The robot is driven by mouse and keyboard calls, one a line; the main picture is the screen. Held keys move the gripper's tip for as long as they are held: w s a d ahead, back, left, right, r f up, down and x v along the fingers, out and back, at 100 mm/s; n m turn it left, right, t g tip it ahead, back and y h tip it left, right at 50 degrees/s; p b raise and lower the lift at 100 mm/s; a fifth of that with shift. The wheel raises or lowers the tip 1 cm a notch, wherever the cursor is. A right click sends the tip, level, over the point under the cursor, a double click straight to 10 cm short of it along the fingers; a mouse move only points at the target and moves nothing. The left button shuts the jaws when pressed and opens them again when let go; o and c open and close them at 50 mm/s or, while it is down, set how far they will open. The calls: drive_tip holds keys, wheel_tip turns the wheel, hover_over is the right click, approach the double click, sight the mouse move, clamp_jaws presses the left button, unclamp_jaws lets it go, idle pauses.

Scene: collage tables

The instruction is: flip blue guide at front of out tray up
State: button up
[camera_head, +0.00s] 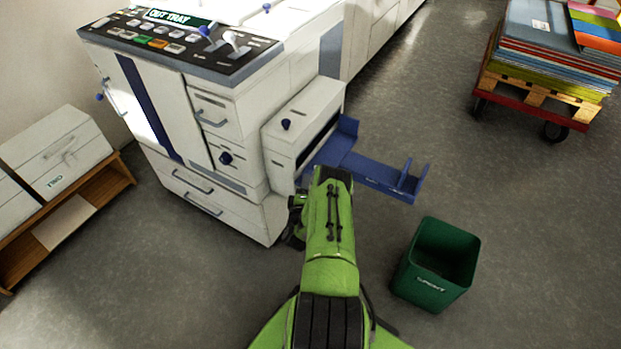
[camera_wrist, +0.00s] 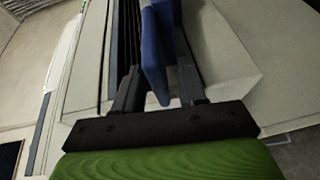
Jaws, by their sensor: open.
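The blue out tray (camera_head: 375,176) sticks out from the right side of the white machine, low above the floor. One upright blue guide (camera_head: 348,126) stands at its back near the machine, and a blue end piece (camera_head: 405,178) stands at its right end. My green arm covers the tray's near left part, so my fingertips are hidden in the head view. In the wrist view my gripper (camera_wrist: 158,62) is open, its two dark fingers on either side of a blue plate (camera_wrist: 153,62). I cannot tell which guide this plate is, nor whether a finger touches it.
The white machine (camera_head: 225,165) fills the space left of my arm. A green bin (camera_head: 437,262) stands on the floor at right. A red cart (camera_head: 530,106) with a loaded pallet is at far right. A wooden shelf (camera_head: 85,207) is at left. Floor between tray and cart is clear.

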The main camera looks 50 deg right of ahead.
drive_tip(key=shift+a, duration=0.1)
clamp_jaws()
drive_tip(key=shift+r, duration=0.15)
